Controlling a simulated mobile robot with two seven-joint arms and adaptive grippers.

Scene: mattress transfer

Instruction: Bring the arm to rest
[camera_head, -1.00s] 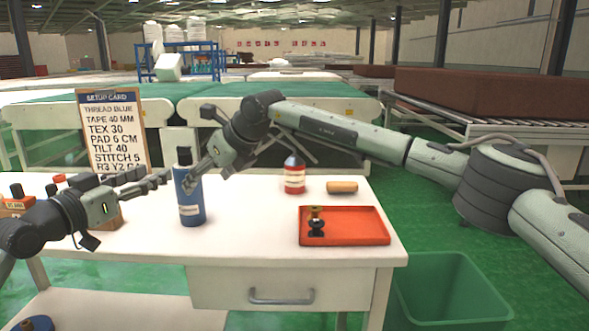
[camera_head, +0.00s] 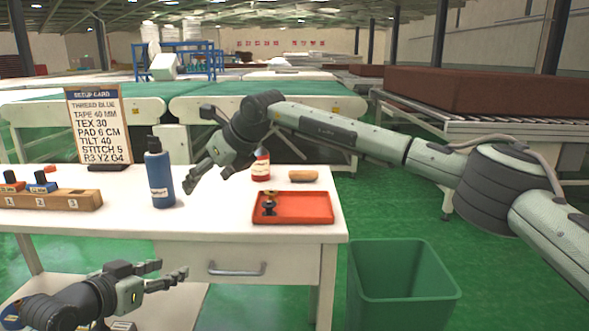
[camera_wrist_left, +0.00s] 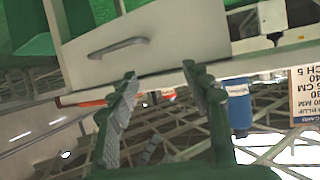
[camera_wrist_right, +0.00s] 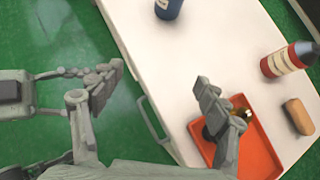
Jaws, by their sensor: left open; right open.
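My left gripper (camera_head: 166,277) is open and empty, low in front of the white table, left of its drawer. In the left wrist view its two fingers (camera_wrist_left: 160,90) stand apart with the drawer front beyond them. My right gripper (camera_head: 208,178) is open and empty above the table, between the blue bottle (camera_head: 160,180) and the red bottle (camera_head: 261,169). In the right wrist view its fingers (camera_wrist_right: 160,80) are spread over the table's front edge, with the red tray (camera_wrist_right: 262,150) partly behind one finger.
The white table (camera_head: 205,215) also bears the red tray (camera_head: 318,209) with a small black and brass piece, a tan roll (camera_head: 303,176), a setup card (camera_head: 95,120) and a numbered wooden block (camera_head: 50,201). A green bin (camera_head: 400,285) stands at the right.

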